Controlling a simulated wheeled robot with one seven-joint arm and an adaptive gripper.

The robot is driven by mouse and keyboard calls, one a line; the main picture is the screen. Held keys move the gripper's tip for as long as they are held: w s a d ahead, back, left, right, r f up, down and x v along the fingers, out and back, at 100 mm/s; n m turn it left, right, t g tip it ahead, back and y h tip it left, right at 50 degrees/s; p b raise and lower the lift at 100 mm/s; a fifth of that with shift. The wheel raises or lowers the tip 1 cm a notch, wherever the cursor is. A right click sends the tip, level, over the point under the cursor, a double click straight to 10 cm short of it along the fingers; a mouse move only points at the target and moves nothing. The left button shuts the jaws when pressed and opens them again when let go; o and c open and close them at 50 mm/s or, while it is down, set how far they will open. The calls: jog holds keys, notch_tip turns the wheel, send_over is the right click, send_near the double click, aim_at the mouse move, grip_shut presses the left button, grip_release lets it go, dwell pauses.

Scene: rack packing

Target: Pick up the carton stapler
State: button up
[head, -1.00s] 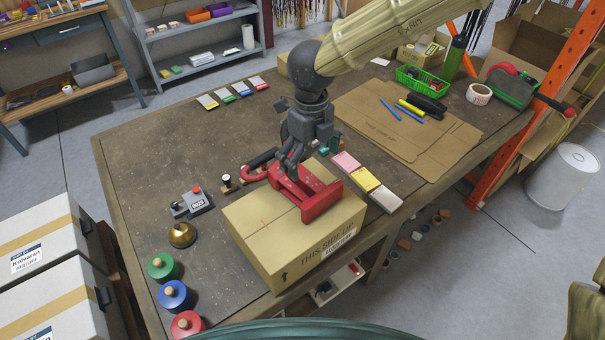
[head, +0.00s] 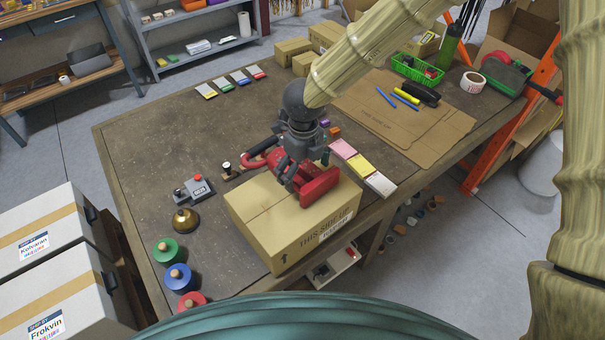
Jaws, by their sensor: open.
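The carton stapler (head: 321,187) is red with a dark-gripped handle at its left end. It is on top of the taped cardboard box (head: 262,211) near the table's front edge. My gripper (head: 291,179) points down over the stapler's middle, with its dark fingers at the red body. The jaws are open. The gripper hides part of the stapler, and I cannot tell whether the fingers touch it.
A grey device with a red button (head: 194,190), a brass bell (head: 185,220) and coloured round knobbed weights (head: 166,249) stand left of the box. Coloured pads (head: 361,166) lie to its right, flat cardboard (head: 410,118) behind them. The table's left-middle (head: 165,135) is clear.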

jog(key=shift+w+d+f, duration=0.1)
jog(key=shift+w+f, duration=0.2)
jog(key=shift+f, duration=0.4)
jog(key=shift+s+r, duration=0.15)
jog(key=shift+s, duration=0.05)
jog(key=shift+c, duration=0.8)
jog(key=c, duration=2)
jog(key=shift+w, duration=0.15)
